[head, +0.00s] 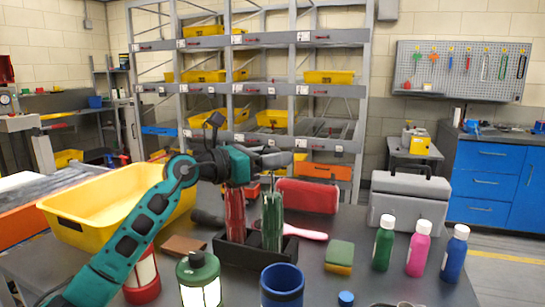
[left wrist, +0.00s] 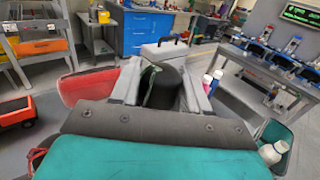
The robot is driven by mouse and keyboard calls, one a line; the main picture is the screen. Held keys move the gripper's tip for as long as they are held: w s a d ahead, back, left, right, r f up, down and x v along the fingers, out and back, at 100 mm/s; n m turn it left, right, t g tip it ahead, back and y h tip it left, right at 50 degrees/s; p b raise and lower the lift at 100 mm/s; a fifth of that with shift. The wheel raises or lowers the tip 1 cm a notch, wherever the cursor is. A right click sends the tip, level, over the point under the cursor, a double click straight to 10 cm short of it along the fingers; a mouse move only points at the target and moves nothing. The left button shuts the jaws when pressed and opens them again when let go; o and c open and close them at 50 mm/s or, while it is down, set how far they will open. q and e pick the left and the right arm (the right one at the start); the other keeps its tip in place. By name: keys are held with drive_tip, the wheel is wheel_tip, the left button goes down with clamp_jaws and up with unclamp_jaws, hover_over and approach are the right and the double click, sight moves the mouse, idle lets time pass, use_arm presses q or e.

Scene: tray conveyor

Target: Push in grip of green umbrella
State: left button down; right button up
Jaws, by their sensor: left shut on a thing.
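The green umbrella (head: 272,222) stands upright in a black holder (head: 231,255) on the table, next to a red umbrella (head: 235,213). My left gripper (head: 280,158) is level above the green umbrella's top, with its fingers around the upper end. In the left wrist view, a dark rounded grip (left wrist: 163,90) with a bit of green beside it sits between the two grey fingers (left wrist: 165,72). The fingers are shut on it. How far the grip is pushed in is hidden by the gripper. My right gripper is not in view.
A yellow bin (head: 115,205) stands at left. A green lantern (head: 199,280), a blue cup (head: 282,287) and a green-yellow sponge (head: 339,257) are in front. A red case (head: 306,196) lies behind. A grey toolbox (head: 408,200) and several bottles (head: 418,250) stand at right.

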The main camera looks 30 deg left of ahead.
sight(272, 194)
use_arm(q)
drive_tip(key=shift+f, duration=0.3)
wheel_tip(272, 194, down, 6)
drive_tip(key=b, duration=0.4)
drive_tip(key=shift+r, duration=0.25)
drive_tip(key=shift+f+b, duration=0.3)
drive_tip(key=c, duration=1)
unclamp_jaws()
drive_tip(key=o, duration=0.3)
drive_tip(key=shift+o, duration=0.3)
drive_tip(key=shift+r, duration=0.1)
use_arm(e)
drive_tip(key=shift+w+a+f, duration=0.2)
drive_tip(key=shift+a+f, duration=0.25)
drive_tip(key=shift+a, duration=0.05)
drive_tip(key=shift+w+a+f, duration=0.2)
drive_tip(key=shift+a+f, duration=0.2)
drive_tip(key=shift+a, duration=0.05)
